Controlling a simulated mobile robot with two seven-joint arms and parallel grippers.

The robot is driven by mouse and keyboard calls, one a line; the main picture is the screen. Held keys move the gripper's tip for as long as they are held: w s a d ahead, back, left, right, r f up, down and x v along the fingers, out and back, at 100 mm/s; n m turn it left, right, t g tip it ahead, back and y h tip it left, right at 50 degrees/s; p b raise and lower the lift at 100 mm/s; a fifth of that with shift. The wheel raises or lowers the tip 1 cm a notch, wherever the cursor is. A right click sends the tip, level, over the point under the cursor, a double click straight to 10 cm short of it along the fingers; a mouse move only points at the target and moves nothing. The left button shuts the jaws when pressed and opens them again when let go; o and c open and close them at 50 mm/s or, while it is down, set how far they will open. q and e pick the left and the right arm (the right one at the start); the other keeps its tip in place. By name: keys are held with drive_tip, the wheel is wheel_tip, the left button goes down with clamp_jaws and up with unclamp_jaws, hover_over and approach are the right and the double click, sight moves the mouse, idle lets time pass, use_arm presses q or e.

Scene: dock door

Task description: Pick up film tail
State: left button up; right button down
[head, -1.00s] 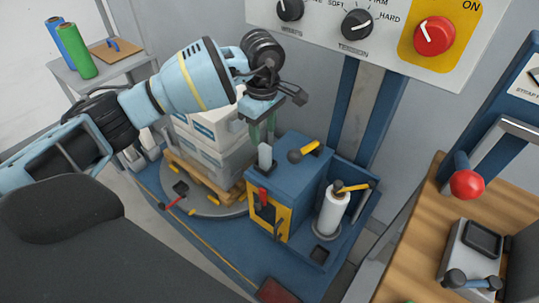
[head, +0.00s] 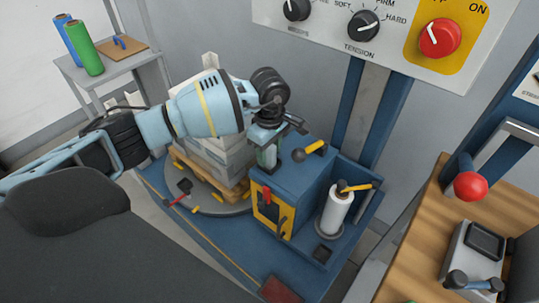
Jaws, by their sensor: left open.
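A small pale upright piece, which looks like the film tail (head: 269,159), stands at the left edge of the top of the blue machine box (head: 303,178). My left gripper (head: 268,148) points down right over it, and its fingers are open. The fingers and the pale piece overlap in the picture, so I cannot tell whether they touch. My right gripper is not in view.
A white film roll (head: 334,212) stands right of the box. Behind my left arm, stacked cartons (head: 212,158) sit on a wooden pallet (head: 221,189) on the turntable (head: 222,209). A control panel (head: 375,29) hangs above. A wooden bench (head: 408,241) stands right.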

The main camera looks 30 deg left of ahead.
use_arm(q)
clamp_jaws()
drive_tip(key=shift+r, duration=0.1)
drive_tip(key=shift+r, duration=0.45)
drive_tip(key=r, duration=0.2)
drive_tip(key=shift+s+d+r, duration=0.1)
drive_tip(key=shift+s+r, duration=0.2)
drive_tip(key=shift+s, duration=0.05)
drive_tip(key=s+d+r, duration=0.1)
drive_tip(key=s+d, duration=0.2)
drive_tip(key=s, duration=1.2)
drive_tip(key=shift+d+r+b, duration=0.2)
drive_tip(key=shift+b, duration=0.15)
